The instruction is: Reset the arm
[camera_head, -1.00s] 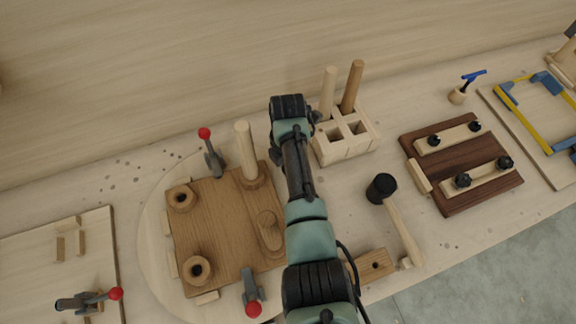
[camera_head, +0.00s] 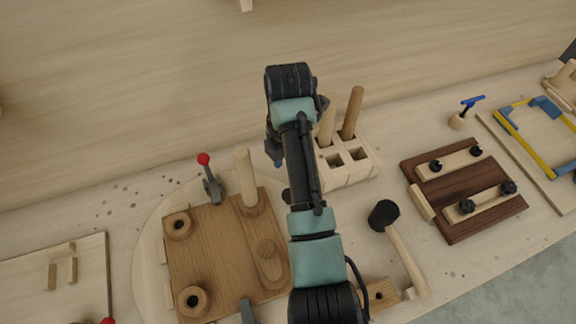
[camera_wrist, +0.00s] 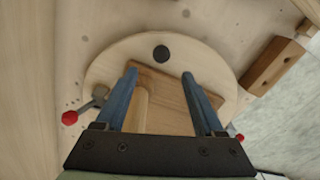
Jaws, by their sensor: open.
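My gripper shows in the wrist view (camera_wrist: 162,85) with its two blue fingers apart and nothing between them. Below the fingers lie the round pale board (camera_wrist: 205,62) and the brown wooden plate (camera_wrist: 170,90). In the head view my arm rises through the middle, and the gripper itself is mostly hidden behind it. The brown plate (camera_head: 222,250) lies left of my arm, with one pale upright peg (camera_head: 244,175) and empty ring sockets (camera_head: 178,225).
A wooden block holder (camera_head: 350,165) with two dowels stands just behind and right of my arm. A mallet (camera_head: 400,245) lies to the right, near a dark board (camera_head: 465,190) with black knobs. A red-tipped clamp (camera_head: 209,178) stands left. The back wall is bare.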

